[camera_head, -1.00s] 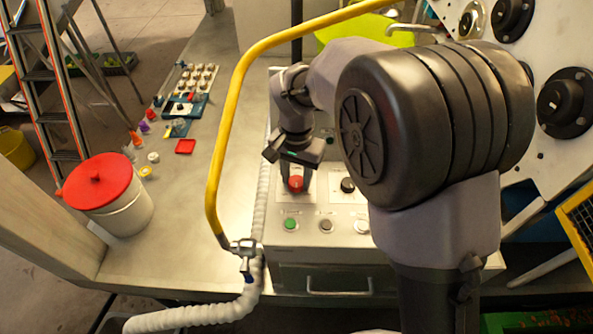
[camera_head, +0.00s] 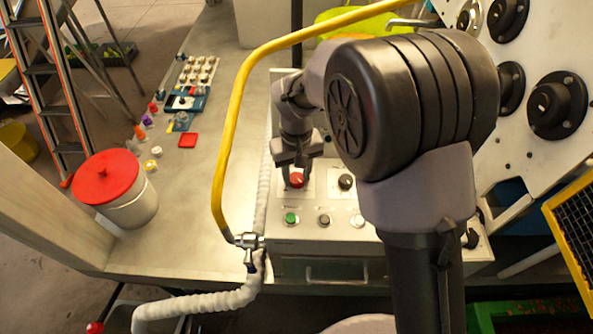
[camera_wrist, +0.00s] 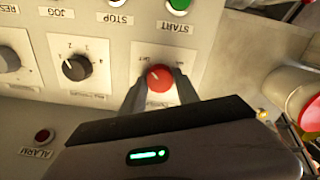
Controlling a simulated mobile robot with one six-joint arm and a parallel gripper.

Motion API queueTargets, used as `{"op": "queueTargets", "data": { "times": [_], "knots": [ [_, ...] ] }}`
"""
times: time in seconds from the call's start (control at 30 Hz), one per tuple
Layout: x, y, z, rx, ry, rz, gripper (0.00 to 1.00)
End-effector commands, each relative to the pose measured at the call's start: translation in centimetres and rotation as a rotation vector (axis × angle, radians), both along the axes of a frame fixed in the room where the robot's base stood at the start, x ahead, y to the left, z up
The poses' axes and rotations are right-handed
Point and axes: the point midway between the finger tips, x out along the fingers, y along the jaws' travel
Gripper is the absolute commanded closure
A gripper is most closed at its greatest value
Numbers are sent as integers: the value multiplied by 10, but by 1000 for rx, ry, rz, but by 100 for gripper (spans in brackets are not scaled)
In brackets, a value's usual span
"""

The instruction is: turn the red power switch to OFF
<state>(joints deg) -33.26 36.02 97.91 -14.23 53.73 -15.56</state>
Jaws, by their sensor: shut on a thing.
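The red power switch (camera_head: 297,180) is a round red knob on a white plate on the control panel (camera_head: 335,205). In the wrist view the red knob (camera_wrist: 160,78) sits between my two fingers, and a white pointer mark shows on it. My gripper (camera_head: 296,172) is over the knob from above, and in the wrist view my gripper (camera_wrist: 158,88) is shut on its sides. The small labels around the knob are too blurred to read surely, so I cannot tell its exact setting.
A black selector knob (camera_wrist: 76,68) is beside the red one. A green START button (camera_head: 291,218) and other buttons sit nearer the panel's front. A yellow rail (camera_head: 228,130) and a white corrugated hose (camera_head: 200,302) run left of the panel. A red-lidded bucket (camera_head: 125,207) stands further left.

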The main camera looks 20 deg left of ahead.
Motion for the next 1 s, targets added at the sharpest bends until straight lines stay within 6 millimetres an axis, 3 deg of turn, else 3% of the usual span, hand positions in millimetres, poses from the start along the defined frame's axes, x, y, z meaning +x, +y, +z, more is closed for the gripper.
{"op": "queueTargets", "data": {
  "times": [0.63, 0.67, 0.73, 1.0],
  "knots": [
    [0, 0, 0, 1, -1, 41, 100],
    [0, 0, 0, 1, -1, 41, 57],
    [0, 0, 0, 1, -1, 41, 43],
    [0, 0, 0, 0, 0, 40, 41]
  ]
}}
